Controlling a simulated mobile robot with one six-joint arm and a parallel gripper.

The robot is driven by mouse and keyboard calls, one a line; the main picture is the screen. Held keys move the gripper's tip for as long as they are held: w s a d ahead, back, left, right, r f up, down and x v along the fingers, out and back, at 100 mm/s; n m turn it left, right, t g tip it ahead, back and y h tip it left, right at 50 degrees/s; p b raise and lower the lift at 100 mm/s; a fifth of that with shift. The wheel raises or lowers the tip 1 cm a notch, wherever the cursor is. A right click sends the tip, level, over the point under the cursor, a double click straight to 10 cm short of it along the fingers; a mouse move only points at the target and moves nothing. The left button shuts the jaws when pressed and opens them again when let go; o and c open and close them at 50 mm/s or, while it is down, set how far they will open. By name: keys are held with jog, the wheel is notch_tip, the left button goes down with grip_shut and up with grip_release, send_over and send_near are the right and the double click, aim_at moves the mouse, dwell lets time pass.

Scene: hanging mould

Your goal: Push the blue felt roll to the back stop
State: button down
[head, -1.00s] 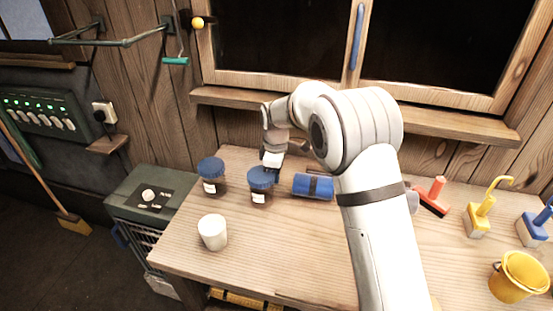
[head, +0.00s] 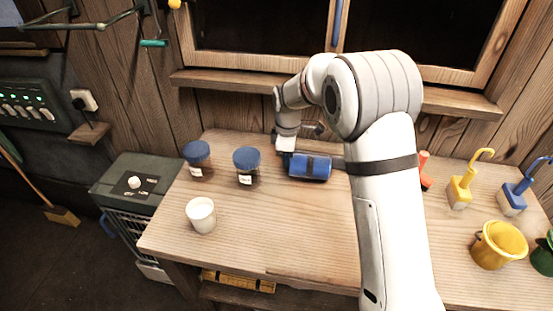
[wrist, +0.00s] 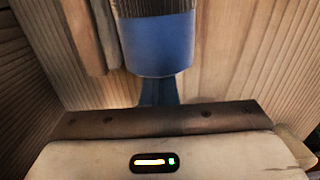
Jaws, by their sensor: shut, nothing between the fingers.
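The blue felt roll (head: 309,168) lies on its side on the wooden table, with a dark band around its middle. It also shows in the wrist view (wrist: 160,45), with its near end facing me. My gripper (head: 285,160) is shut and empty, low at the roll's left end. In the wrist view my shut fingertips (wrist: 158,92) sit just in front of that end; I cannot tell whether they touch it. A brown wooden bar (wrist: 88,38), apparently the back stop, stands close along the roll's left side in the wrist view. Any gap there is unclear.
My forearm covers the table right of the roll. Farther right are yellow (head: 463,188) and blue (head: 515,198) tools and a yellow bucket (head: 498,245). The front middle is clear.

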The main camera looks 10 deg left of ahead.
jog(key=shift+d, duration=0.9)
jog(key=shift+a, duration=0.1)
